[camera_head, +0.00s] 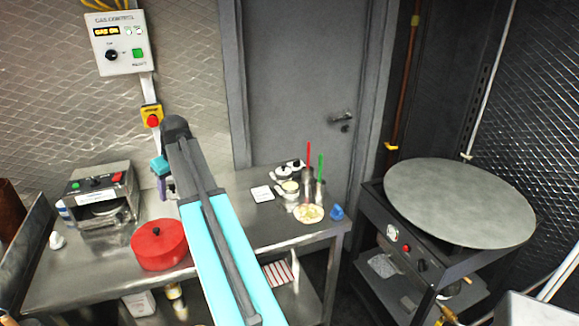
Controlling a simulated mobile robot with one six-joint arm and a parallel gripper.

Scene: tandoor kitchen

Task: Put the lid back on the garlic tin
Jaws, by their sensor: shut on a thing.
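A small metal tin (290,187) with pale contents stands open near the right end of the steel counter. It may be the garlic tin, but no label is readable. I cannot pick out its lid. My arm rises from the bottom of the view and bends at its dark elbow. Behind it a small teal part and a purple-grey part show above the counter, left of the arm. My gripper's fingertips and anything between them are hidden behind the arm.
A red round pot (159,244) and a steel appliance (99,205) stand at left on the counter (240,235). By the tin are a flat pale round (308,213), a blue object (337,212), red and green sticks, and a white card (262,194). A griddle (460,202) stands right.

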